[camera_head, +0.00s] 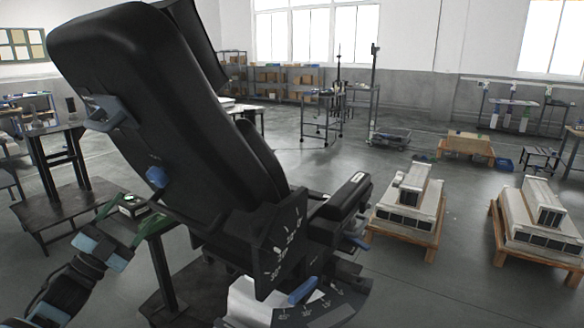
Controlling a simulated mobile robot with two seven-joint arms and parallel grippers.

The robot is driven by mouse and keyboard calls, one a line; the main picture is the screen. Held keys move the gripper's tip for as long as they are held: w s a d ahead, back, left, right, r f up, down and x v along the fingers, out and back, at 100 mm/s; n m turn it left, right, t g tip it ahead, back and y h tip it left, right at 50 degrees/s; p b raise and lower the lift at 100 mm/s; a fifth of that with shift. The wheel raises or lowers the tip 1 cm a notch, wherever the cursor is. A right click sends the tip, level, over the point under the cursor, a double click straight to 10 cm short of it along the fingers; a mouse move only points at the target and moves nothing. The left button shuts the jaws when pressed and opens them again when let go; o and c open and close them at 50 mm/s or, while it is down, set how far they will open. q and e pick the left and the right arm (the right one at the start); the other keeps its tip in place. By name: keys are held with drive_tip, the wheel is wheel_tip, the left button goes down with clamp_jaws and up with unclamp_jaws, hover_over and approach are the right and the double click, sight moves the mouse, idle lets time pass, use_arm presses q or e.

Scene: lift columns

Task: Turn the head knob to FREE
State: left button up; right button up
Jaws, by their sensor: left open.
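A large black reclining seat stands tilted at the left and centre, its back (140,80) towards me. A blue knob (157,177) sits on the lower part of the back, with small pale marking above it that I cannot read. A grey-blue lever-like part (103,112) sticks out higher up at the left edge of the back. I cannot tell which one is the head knob, or its setting. My left gripper (127,216) has green fingers spread apart, below and left of the blue knob, not visibly touching it. My right gripper is not in view.
A small box with a green light (132,204) shows between the left fingers. A dial plate with angle marks (284,246) and a blue lever (302,291) are low on the seat. Two pallets with grey units (408,205) stand right.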

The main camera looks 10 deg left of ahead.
use_arm(q)
drive_tip(key=s+d+f+n+g+y+p, duration=0.1)
drive_tip(key=s+d+f+n+g+y, duration=0.25)
drive_tip(key=f, duration=0.55)
drive_tip(key=s+d+f+n+y+p, duration=0.1)
drive_tip(key=s+d+f+n, duration=0.25)
drive_tip(key=s+f, duration=0.45)
drive_tip(key=s+d+f+n+g+y, duration=0.25)
drive_tip(key=d+f, duration=0.25)
drive_tip(key=f, duration=0.6)
drive_tip(key=s+d+f+n+g, duration=0.2)
drive_tip(key=s+d+f, duration=0.1)
drive_tip(key=s, duration=0.6)
drive_tip(key=s+d+f+n+g+y+p, duration=0.1)
drive_tip(key=s+d+f+g, duration=0.2)
drive_tip(key=s, duration=0.6)
drive_tip(key=s+d+f+n+g+p, duration=0.1)
drive_tip(key=s+d+f, duration=0.3)
drive_tip(key=s, duration=0.5)
wheel_tip(320, 180, down, 2)
drive_tip(key=shift+d+n+g, duration=0.35)
drive_tip(key=shift+n+g, duration=0.35)
drive_tip(key=shift+n, duration=0.15)
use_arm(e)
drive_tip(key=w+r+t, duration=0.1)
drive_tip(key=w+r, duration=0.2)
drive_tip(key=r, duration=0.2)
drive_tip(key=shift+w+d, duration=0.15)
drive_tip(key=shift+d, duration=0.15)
